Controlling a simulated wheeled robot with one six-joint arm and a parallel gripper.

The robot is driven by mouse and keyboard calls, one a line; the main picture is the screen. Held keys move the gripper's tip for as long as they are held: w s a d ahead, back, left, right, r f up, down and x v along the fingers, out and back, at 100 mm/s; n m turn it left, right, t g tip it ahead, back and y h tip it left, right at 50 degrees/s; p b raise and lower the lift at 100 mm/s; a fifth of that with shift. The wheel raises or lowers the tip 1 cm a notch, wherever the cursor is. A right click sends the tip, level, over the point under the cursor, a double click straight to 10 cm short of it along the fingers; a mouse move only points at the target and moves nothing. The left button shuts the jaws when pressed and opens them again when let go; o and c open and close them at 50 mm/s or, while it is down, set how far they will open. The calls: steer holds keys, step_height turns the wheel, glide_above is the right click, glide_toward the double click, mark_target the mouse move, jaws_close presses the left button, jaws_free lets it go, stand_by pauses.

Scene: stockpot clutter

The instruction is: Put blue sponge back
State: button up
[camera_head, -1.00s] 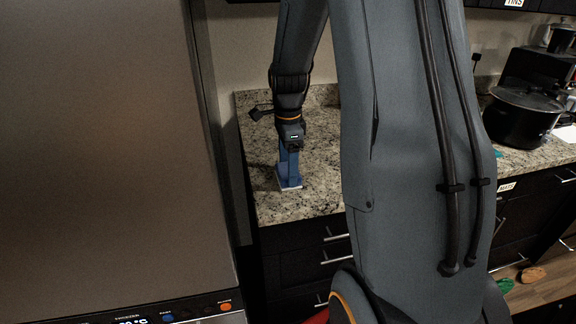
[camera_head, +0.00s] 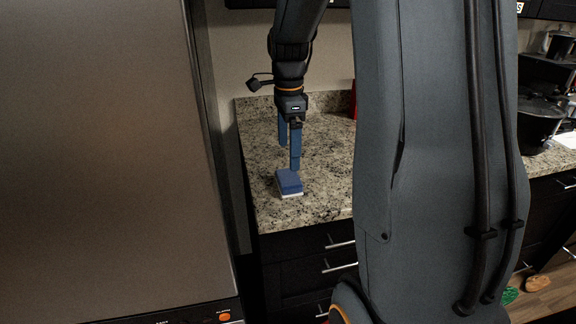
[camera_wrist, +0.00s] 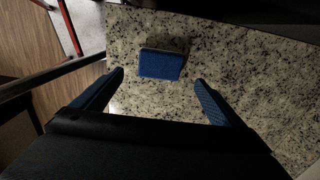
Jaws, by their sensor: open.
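The blue sponge (camera_head: 289,182) lies on the speckled stone counter (camera_head: 318,205), near its left front corner. It has a pale underside and shows in the wrist view (camera_wrist: 161,64) as a blue block beyond the fingertips. My gripper (camera_head: 289,158) has blue fingers and points down over the counter, just behind and above the sponge. In the wrist view my gripper (camera_wrist: 160,80) is open and empty, its fingers spread wider than the sponge, which is apart from both of them.
A tall grey appliance (camera_head: 95,150) stands left of the counter. A black pot (camera_head: 538,122) stands on the counter at the right. Dark drawers (camera_head: 300,265) are below the counter. A red object (camera_head: 354,100) is partly hidden behind my arm. Counter around the sponge is clear.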

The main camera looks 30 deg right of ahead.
steer(key=shift+r, duration=1.95)
steer(key=shift+f, duration=0.1)
